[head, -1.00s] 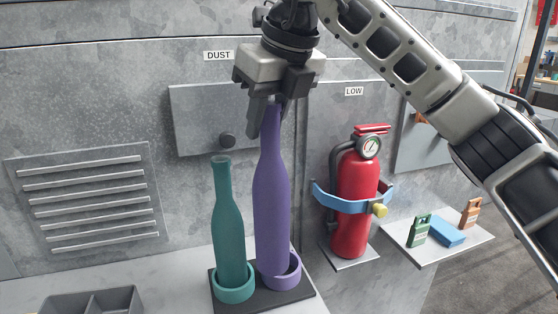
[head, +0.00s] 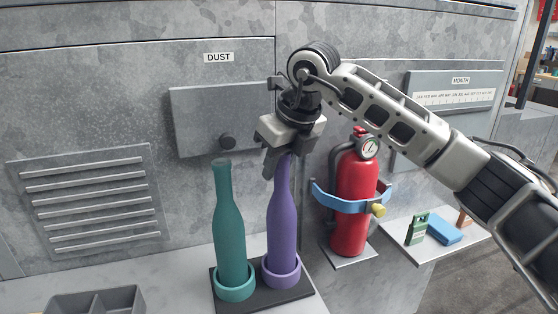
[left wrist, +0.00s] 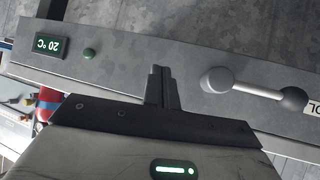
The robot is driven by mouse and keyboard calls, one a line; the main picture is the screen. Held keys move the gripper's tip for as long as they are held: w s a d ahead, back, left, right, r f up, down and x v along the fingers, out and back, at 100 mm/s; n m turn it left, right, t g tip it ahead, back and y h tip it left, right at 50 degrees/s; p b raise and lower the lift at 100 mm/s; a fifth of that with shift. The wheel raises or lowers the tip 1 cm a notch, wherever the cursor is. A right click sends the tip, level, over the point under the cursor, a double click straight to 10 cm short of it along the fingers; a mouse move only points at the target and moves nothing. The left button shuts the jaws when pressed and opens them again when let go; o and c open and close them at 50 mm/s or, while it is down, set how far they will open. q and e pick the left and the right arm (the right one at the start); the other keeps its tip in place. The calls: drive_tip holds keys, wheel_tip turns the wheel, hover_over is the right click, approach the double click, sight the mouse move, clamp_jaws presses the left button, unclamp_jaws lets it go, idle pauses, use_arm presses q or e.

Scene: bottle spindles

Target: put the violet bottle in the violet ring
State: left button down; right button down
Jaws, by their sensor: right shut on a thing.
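The violet bottle (head: 282,222) stands upright with its base inside the violet ring (head: 281,277), on the right half of a black base plate. The ring's front rim hides the bottle's bottom. My right gripper (head: 283,157) is shut on the top of the bottle's neck, coming from above, and hides the bottle's mouth. In the left wrist view my left gripper (left wrist: 163,88) has its fingers together with nothing seen between them. It is away from the bottle, in front of a grey panel.
A teal bottle (head: 229,235) stands close on the left in a teal ring (head: 235,289). A red fire extinguisher (head: 352,205) with a blue strap is to the right. A grey divided tray (head: 95,302) lies at lower left. A grey wall panel (head: 200,115) is behind.

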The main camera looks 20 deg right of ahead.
drive_tip(key=c, duration=1.1)
unclamp_jaws()
drive_tip(key=shift+f, duration=0.1)
drive_tip(key=shift+r, duration=0.25)
drive_tip(key=v, duration=1.2)
drive_tip(key=shift+s+d+f+b, duration=0.1)
drive_tip(key=shift+b, duration=0.25)
